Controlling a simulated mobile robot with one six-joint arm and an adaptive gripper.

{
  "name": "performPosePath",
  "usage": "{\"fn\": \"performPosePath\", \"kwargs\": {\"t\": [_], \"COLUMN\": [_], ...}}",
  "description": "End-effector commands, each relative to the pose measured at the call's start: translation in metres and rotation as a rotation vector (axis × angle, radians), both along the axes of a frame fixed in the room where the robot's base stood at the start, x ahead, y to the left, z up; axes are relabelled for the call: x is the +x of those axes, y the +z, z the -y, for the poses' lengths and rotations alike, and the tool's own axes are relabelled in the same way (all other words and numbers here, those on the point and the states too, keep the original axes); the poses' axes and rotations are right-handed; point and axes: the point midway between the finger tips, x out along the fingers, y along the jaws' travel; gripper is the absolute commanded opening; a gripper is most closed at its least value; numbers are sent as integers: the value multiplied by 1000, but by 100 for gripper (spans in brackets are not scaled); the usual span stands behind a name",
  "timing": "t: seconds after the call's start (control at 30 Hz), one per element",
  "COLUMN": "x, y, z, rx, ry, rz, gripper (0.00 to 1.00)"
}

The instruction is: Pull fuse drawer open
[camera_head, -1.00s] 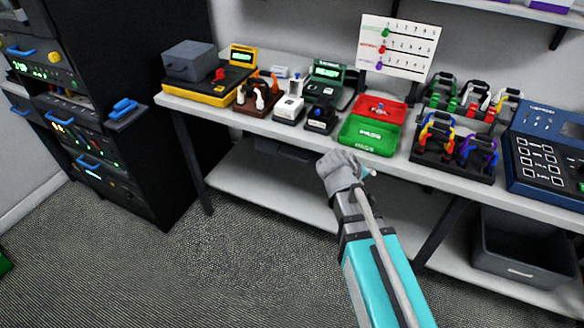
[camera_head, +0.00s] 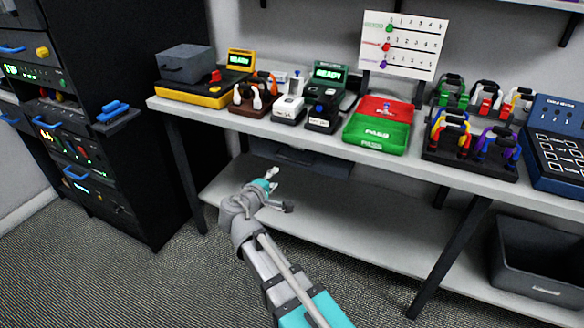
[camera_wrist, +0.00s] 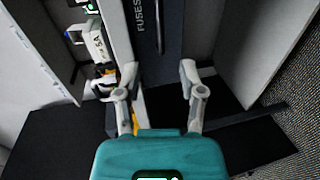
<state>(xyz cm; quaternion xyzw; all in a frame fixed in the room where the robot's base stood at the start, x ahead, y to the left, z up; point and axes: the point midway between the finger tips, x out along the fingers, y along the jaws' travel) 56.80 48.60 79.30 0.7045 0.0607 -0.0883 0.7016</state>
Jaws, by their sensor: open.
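The fuse drawer (camera_head: 312,161) is a dark grey unit slung under the bench top, and it looks closed. In the wrist view its front (camera_wrist: 172,70) carries white FUSES lettering and a dark bar handle (camera_wrist: 160,28). My gripper (camera_head: 273,182) is in front of the bench, below and to the left of the drawer in the head view. In the wrist view the spread fingers (camera_wrist: 160,80) are empty, and the handle lies ahead between them, apart from both tips.
The bench top (camera_head: 235,124) above holds testers, small fuse boxes, red and green trays (camera_head: 378,133) and cable racks (camera_head: 470,150). A lower shelf (camera_head: 350,220) and a bench leg (camera_head: 450,255) are nearby. A black cabinet (camera_head: 150,190) stands left; a grey bin (camera_head: 545,260) lies right.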

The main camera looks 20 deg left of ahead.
Motion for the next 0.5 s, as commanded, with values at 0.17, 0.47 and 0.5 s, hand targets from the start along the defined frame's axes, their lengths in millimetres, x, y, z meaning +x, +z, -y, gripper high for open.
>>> {"fn": "performPosePath", "kwargs": {"t": [0.17, 0.47, 0.5], "x": [-2, 0, 1], "y": [0, 0, -1], "z": [-3, -3, -3], "rx": [-4, -3, -3], "ry": [8, 6, 6], "rz": [6, 5, 5], "gripper": [51, 51, 51]}}
